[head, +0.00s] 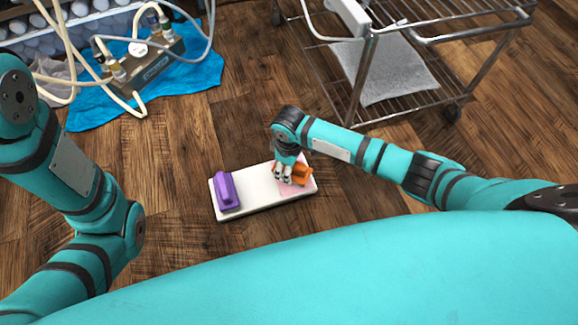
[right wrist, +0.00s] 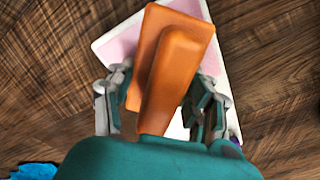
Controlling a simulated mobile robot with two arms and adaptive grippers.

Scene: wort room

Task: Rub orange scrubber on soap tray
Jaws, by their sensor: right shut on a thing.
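The orange scrubber (right wrist: 168,65) is held in my right gripper (right wrist: 160,100), which is shut on it. In the head view the scrubber (head: 301,173) is at the right end of a white tray (head: 262,192), over a pink patch (head: 291,187) that I take for the soap. The pink patch also shows beside the scrubber in the right wrist view (right wrist: 118,48). Whether the scrubber touches the pink patch is hard to tell. A purple scrubber (head: 227,191) sits at the tray's left end. My left arm is at the left; its gripper is not in view.
The tray lies on a wooden floor (head: 180,250). A wire-shelf metal cart (head: 365,80) with a grey cloth (head: 385,75) stands behind on the right. A metal device with hoses (head: 150,65) sits on a blue cloth (head: 200,75) at the upper left. Floor around the tray is clear.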

